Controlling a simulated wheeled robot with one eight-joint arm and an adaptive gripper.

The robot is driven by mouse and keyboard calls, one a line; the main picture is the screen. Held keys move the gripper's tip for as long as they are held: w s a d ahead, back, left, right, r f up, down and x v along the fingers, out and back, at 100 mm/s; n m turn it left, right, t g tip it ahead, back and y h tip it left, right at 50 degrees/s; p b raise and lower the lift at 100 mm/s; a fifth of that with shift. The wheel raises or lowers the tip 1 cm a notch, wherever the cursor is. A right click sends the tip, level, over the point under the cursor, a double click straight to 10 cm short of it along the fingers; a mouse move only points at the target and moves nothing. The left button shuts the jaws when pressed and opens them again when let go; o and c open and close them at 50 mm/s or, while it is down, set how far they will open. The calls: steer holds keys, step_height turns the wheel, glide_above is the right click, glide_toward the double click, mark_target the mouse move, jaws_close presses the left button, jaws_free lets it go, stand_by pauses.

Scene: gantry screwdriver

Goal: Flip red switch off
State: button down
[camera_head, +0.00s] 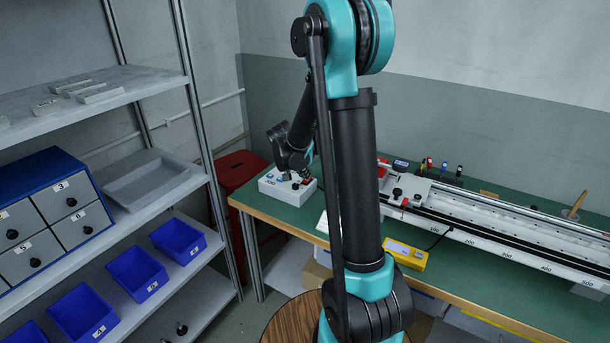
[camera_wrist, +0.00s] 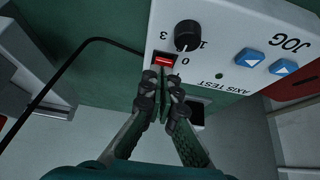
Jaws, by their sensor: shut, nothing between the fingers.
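The red switch (camera_wrist: 164,61) sits in a dark frame on the white control box (camera_wrist: 215,50) in the wrist view, between a black knob (camera_wrist: 187,35) and my gripper. My gripper (camera_wrist: 163,75) is shut and empty, with its fingertips right at the lower edge of the switch. I cannot tell whether they touch it. A "0" mark shows beside the switch. In the head view the control box (camera_head: 277,186) stands on the left end of the green table, with my wrist over it. The switch itself is hidden there.
Blue JOG arrow buttons (camera_wrist: 266,60) lie on the same panel. A black cable (camera_wrist: 70,62) runs beside the box. The green table (camera_head: 300,222) also carries a long rail unit (camera_head: 500,215) and a yellow device (camera_head: 405,254). A shelf with blue bins (camera_head: 137,274) stands left.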

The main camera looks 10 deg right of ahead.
steer(key=shift+w+d+r, duration=0.3)
steer(key=shift+w+d, duration=0.25)
steer(key=shift+r, duration=0.1)
